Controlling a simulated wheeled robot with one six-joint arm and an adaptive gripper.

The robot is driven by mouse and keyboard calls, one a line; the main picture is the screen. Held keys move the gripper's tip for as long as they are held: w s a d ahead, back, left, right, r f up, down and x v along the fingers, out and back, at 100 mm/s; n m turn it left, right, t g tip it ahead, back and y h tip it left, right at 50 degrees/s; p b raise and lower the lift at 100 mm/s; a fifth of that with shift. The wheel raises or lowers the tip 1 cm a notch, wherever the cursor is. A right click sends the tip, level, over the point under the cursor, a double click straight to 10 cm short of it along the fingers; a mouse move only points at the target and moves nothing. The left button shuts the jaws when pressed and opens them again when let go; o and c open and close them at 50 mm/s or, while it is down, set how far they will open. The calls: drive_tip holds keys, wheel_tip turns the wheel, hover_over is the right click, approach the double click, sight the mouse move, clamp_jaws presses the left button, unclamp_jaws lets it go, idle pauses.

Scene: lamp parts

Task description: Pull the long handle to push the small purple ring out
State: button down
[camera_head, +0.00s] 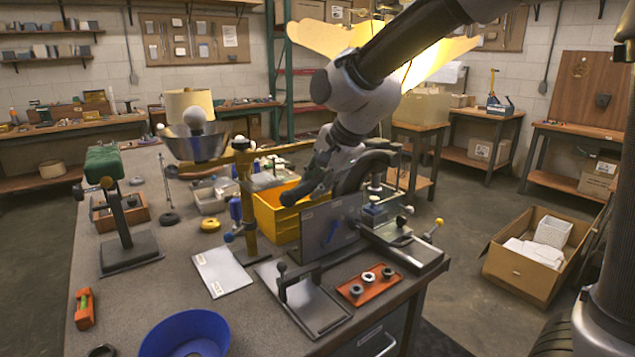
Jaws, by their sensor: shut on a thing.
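A yellow post (246,200) stands on the bench with a long yellow handle (285,149) running right from its top towards my arm. My gripper (301,192) is dark and points down and left, over the yellow bin, right of the post. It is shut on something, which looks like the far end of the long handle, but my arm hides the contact. I cannot make out the small purple ring.
The yellow bin (272,219) and an upright grey plate (328,228) stand close below my gripper. An orange tray (369,286) with small rings, a metal tray (318,312) and a blue bowl (187,334) lie in front. A white sheet (222,272) lies by the post.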

drive_tip(key=r+y, duration=0.1)
drive_tip(key=r, duration=0.2)
drive_tip(key=w+d+r+m+g+y, duration=0.1)
drive_tip(key=r, duration=0.3)
drive_tip(key=d+r+g+y, duration=0.1)
drive_tip(key=r+y, duration=0.1)
drive_tip(key=r, duration=0.2)
drive_tip(key=shift+w+d+r+m, duration=0.1)
drive_tip(key=shift+w+m, duration=0.2)
drive_tip(key=shift+w, duration=0.05)
drive_tip(key=w+d+r+m+g+y, duration=0.1)
drive_tip(key=d+r+y, duration=0.1)
drive_tip(key=d+r, duration=0.1)
drive_tip(key=w+d+r+g+y, duration=0.1)
drive_tip(key=w+d+r+y, duration=0.1)
drive_tip(key=r, duration=0.4)
drive_tip(key=shift+w+d+r+m+y, duration=0.2)
drive_tip(key=shift+w+d+m+y, duration=0.15)
drive_tip(key=shift+d, duration=0.2)
drive_tip(key=c, duration=1.2)
unclamp_jaws()
drive_tip(key=shift+c, duration=0.2)
drive_tip(key=shift+o, duration=0.3)
drive_tip(key=shift+w+a+f, duration=0.1)
drive_tip(key=shift+w, duration=0.1)
